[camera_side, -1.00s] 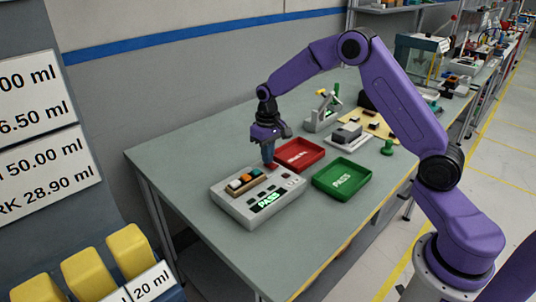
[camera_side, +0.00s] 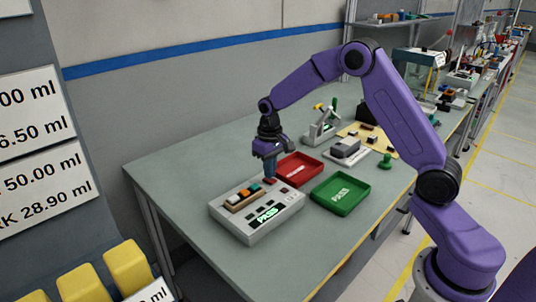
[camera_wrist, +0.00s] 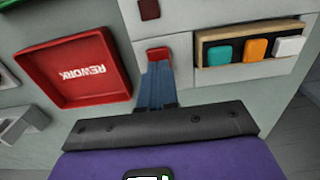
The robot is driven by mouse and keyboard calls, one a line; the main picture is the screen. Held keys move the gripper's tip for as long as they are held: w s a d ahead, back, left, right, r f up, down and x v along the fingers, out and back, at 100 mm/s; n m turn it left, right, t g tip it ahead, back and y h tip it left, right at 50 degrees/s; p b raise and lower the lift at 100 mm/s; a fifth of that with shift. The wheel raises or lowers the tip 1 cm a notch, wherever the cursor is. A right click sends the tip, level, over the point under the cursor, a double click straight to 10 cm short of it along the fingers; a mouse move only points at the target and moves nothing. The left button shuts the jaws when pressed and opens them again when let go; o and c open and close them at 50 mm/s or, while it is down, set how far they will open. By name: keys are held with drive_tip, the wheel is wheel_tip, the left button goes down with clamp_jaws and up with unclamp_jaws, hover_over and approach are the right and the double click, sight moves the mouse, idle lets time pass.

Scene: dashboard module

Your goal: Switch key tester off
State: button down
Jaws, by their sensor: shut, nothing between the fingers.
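The key tester (camera_side: 245,228) is a light grey box on the bench with a lit green display reading PASS (camera_side: 267,214). A strip of teal, orange and white keys sits on its top, and it also shows in the wrist view (camera_wrist: 250,48). A red switch (camera_wrist: 158,54) is at the tester's edge beside the strip. My gripper (camera_side: 270,177) points down over that edge with its blue fingers shut and empty. In the wrist view its fingertips (camera_wrist: 158,68) are right at the red switch; whether they touch it I cannot tell.
A red REWORK tray (camera_wrist: 75,92) lies close beside the tester, and a green PASS tray (camera_side: 342,194) to its right. A grey fixture (camera_side: 348,149) and a clamp stand (camera_side: 320,130) are further back. The bench's left part is clear.

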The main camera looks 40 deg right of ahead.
wheel_tip(320, 180, up, 14)
drive_tip(key=w, duration=0.2)
drive_tip(key=shift+f, duration=0.25)
drive_tip(key=shift+s+a, duration=0.1)
